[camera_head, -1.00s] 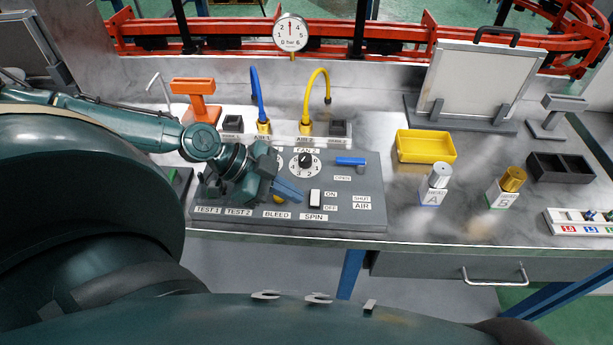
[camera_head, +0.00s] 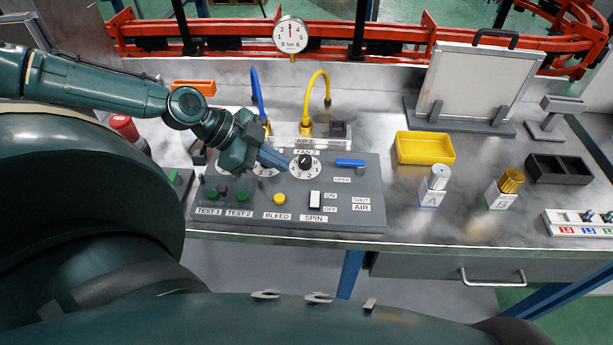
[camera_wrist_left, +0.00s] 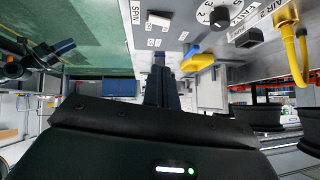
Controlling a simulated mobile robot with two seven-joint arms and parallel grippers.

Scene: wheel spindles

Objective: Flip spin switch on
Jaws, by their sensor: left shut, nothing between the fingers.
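The spin switch (camera_head: 315,200) is a white rocker above the SPIN label, beside the ON and OFF labels, on the grey control panel (camera_head: 360,218). Which side is pressed I cannot tell. In the left wrist view the switch (camera_wrist_left: 158,18) shows near the top, beside the SPIN label. My left gripper (camera_head: 284,164) is shut and empty, over the back of the panel near the FAN 2 dial (camera_head: 305,165). It is behind and left of the switch and apart from it. Its shut fingers (camera_wrist_left: 160,62) also show in the left wrist view. My right gripper is out of view.
Green buttons (camera_head: 242,197), a yellow BLEED button (camera_head: 279,199) and a blue lever (camera_head: 350,162) share the panel. Blue and yellow hoses (camera_head: 318,85) rise behind it. A yellow tray (camera_head: 425,148) stands right. The arm partly hides the panel's back left.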

